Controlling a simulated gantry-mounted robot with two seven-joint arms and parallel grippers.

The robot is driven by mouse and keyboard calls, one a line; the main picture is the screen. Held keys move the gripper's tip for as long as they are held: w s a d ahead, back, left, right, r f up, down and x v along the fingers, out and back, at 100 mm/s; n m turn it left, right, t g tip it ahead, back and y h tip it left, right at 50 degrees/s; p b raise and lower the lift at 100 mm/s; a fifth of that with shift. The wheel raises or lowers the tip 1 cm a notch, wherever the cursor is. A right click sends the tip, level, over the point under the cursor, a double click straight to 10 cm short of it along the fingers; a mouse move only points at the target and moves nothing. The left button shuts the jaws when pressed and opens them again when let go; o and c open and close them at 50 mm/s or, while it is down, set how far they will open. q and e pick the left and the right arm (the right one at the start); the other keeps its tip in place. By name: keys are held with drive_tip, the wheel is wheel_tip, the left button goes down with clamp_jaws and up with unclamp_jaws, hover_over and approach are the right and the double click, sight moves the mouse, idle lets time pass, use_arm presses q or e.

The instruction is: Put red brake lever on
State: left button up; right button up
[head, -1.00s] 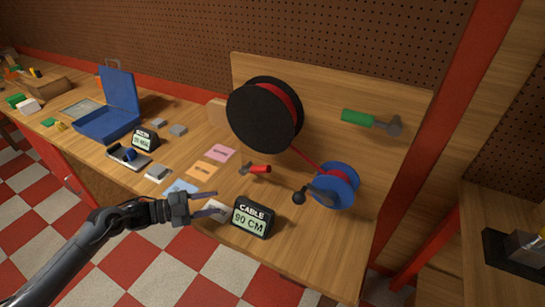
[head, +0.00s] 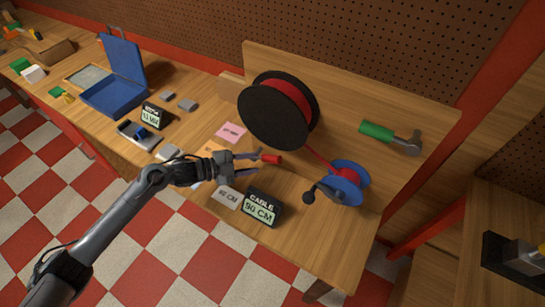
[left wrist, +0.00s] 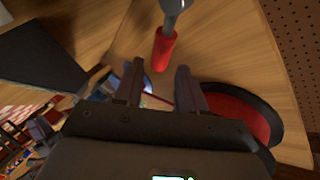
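The red brake lever (head: 270,158) lies on the wooden bench between the big cable spool and the cable display. Its red grip shows in the left wrist view (left wrist: 165,48), with a grey metal end (left wrist: 173,8) beyond it. My left gripper (head: 257,163) is open and empty above the bench, close to the lever, whose metal end is largely hidden behind the fingers in the head view. In the left wrist view the lever's red end lies just beyond the gap between the fingers (left wrist: 158,85). My right gripper is not in view.
The big black spool (head: 270,118) feeds red cable to a blue reel (head: 349,185) with a black-knobbed crank (head: 309,197). A display reading 90 CM (head: 262,208) stands near the front edge. A blue case (head: 115,98) is left.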

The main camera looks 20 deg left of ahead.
sight(267, 159)
use_arm(q)
drive_tip(key=x, duration=0.7)
drive_tip(key=shift+w+d, duration=0.15)
drive_tip(key=shift+w, duration=0.1)
clamp_jaws()
